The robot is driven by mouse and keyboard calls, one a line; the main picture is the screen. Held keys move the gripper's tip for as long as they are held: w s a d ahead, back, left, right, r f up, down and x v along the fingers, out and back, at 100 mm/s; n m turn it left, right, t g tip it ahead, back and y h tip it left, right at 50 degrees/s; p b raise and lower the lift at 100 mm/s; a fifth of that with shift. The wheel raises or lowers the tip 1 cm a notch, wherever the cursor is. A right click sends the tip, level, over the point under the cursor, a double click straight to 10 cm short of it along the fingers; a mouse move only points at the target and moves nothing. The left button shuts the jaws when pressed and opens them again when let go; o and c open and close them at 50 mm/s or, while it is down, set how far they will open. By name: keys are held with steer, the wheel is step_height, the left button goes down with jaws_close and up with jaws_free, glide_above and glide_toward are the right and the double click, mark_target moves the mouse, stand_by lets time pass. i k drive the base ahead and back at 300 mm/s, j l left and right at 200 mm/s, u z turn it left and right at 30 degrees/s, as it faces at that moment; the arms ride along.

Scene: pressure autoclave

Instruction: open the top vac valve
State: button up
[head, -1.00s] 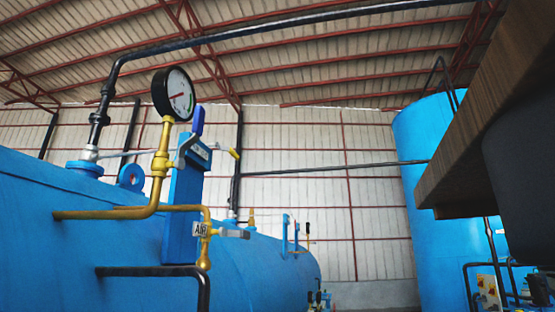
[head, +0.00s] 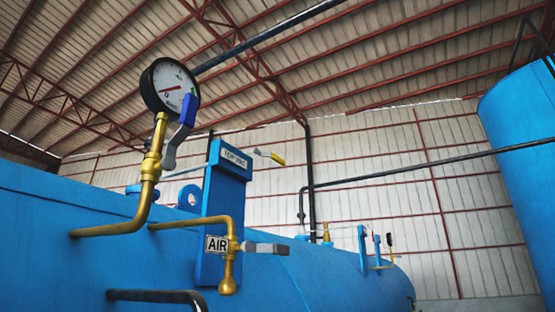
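The top vac sign (head: 236,158) is a white label reading "TOP VAC" on the top of a blue upright post (head: 219,215) on the blue autoclave. A valve lever with a yellow grip (head: 270,156) sticks out just right of that label; it is likely the top vac valve, but its body is hidden behind the post. Another lever with a blue grip (head: 187,110) stands steeply upright in front of the gauge, left of the label. My gripper is not in view.
A pressure gauge (head: 170,86) stands on a brass pipe (head: 149,190). An "AIR" valve (head: 217,244) with a grey lever sits below. A black rail (head: 155,296) is in front. The autoclave (head: 335,265) runs back right; a blue tank (head: 525,165) stands at far right.

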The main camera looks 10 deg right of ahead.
mark_target(278, 160)
steer(key=i+l+u, duration=0.1)
steer(key=i+l, duration=1.05)
steer(key=i, duration=0.15)
